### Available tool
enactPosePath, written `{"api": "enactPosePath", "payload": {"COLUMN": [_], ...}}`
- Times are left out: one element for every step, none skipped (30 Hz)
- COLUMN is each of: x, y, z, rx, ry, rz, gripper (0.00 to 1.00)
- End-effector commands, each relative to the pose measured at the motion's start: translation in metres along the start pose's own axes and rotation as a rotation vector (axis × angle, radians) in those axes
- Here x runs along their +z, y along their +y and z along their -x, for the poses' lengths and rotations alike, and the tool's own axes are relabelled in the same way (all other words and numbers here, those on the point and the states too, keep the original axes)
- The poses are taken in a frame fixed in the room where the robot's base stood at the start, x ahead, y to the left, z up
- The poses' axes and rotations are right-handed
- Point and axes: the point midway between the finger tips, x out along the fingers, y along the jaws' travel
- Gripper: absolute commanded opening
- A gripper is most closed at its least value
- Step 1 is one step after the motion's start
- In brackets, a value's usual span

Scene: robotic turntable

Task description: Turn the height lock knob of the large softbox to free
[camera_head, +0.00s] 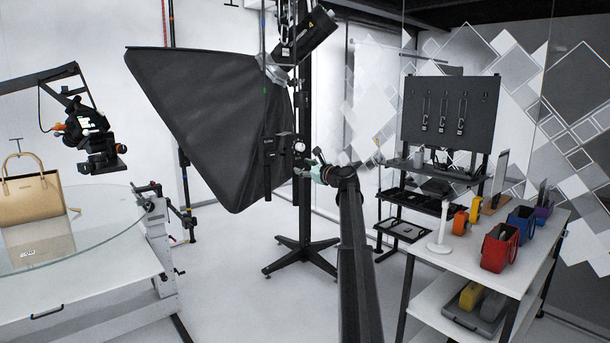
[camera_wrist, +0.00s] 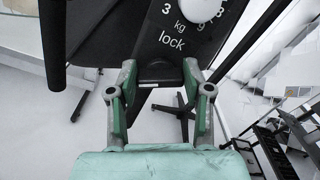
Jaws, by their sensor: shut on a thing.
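The large softbox (camera_head: 200,110) is a black hood hanging left of its dark stand (camera_head: 304,215). My gripper (camera_head: 302,171) is at the stand's column, below a small white round part (camera_head: 299,146). In the wrist view my gripper (camera_wrist: 160,72) has its two green-padded fingers on either side of a dark piece, which I take to be the height lock knob (camera_wrist: 160,74). Its outline merges with a black panel (camera_wrist: 150,45) lettered "kg" and "lock". A white round part (camera_wrist: 203,8) is at the top edge. The knob's turned position cannot be read.
A glass turntable (camera_head: 110,220) with a tan handbag (camera_head: 30,197) is at the left. A white table (camera_head: 470,245) with coloured bins stands at the right, before a dark tool board (camera_head: 450,110). The stand's base legs (camera_head: 300,255) spread over open floor.

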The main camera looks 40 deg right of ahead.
Motion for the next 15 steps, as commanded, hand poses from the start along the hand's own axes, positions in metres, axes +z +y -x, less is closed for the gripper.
{"api": "enactPosePath", "payload": {"x": [-0.0035, -0.0034, -0.0034, -0.0035, -0.0037, -0.004, -0.0041, -0.0041, -0.0039, -0.0038, -0.0037, -0.0038, -0.004, -0.0042, -0.0046], "y": [0.0017, 0.0018, 0.0019, 0.0021, 0.0023, 0.0026, 0.0027, 0.0028, 0.0029, 0.003, 0.0031, 0.0032, 0.0034, 0.0035, 0.0037], "z": [-0.0009, -0.0009, -0.0009, -0.0009, -0.001, -0.0011, -0.0011, -0.0011, -0.0011, -0.001, -0.001, -0.001, -0.0011, -0.0011, -0.0012], "rx": [-0.001, -0.001, -0.001, 0.0, 0.0, 0.0, 0.0, 0.0, -0.001, -0.001, -0.001, -0.001, -0.001, -0.001, -0.001], "ry": [-0.001, -0.001, -0.001, -0.001, -0.001, -0.001, -0.001, -0.001, -0.002, -0.002, -0.002, -0.001, -0.001, -0.001, -0.001], "rz": [0.047, 0.075, 0.114, 0.142, 0.171, 0.208, 0.237, 0.265, 0.303, 0.331, 0.36, 0.398, 0.427, 0.456, 0.494], "gripper": [0.15, 0.15, 0.15, 0.15, 0.15, 0.15, 0.15, 0.15, 0.15, 0.15, 0.15, 0.15, 0.15, 0.15, 0.15]}}
